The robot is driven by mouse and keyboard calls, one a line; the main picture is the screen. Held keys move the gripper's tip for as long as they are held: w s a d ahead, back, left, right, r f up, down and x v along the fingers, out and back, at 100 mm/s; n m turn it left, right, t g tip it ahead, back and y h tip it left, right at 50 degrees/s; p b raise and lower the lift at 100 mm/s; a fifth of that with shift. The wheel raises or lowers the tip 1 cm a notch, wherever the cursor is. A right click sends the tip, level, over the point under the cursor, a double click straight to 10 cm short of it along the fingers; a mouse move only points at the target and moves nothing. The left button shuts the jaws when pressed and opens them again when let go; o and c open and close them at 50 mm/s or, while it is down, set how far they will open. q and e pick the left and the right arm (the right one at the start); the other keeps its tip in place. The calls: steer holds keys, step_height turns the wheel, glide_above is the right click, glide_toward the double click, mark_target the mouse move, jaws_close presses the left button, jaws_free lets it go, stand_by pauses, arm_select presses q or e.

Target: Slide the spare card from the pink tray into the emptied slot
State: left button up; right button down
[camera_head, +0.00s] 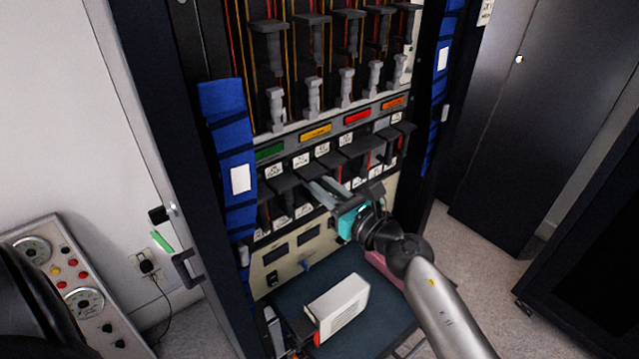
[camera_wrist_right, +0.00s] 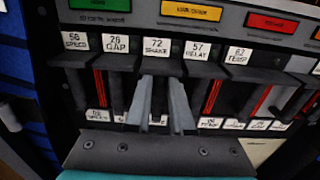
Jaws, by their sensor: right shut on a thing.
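My right gripper (camera_head: 322,190) reaches into the lower card row of the rack. In the right wrist view the gripper (camera_wrist_right: 160,118) has its two grey fingers on either side of a dark card handle (camera_wrist_right: 160,90) under the label "72 SHAKE", and it is shut on it. The card's body is hidden in the rack, and I cannot tell whether it is the spare one. No clearly empty slot shows in this row. The pink tray (camera_head: 382,269) is mostly hidden behind my right arm, so its contents cannot be seen. My left gripper is not in view.
Neighbouring cards "26 GAP" (camera_wrist_right: 117,80) and "57 DELAY" (camera_wrist_right: 200,82) sit close on both sides. A white box (camera_head: 338,308) stands on the dark work surface (camera_head: 290,296) below. The blue-strapped rack post (camera_head: 228,150) is at left. A gauge panel (camera_head: 62,275) is at far left.

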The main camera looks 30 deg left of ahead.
steer(key=shift+w+a+r+b, duration=0.15)
steer(key=shift+a+b, duration=0.25)
steer(key=shift+a, duration=0.05)
stand_by(0.7)
steer(key=c, duration=0.7)
jaws_free()
steer(key=shift+a, duration=0.1)
steer(key=shift+f+b, duration=0.65)
steer(key=shift+f, duration=0.1)
steer(key=shift+p+v, duration=1.15)
steer(key=shift+v, duration=1.45)
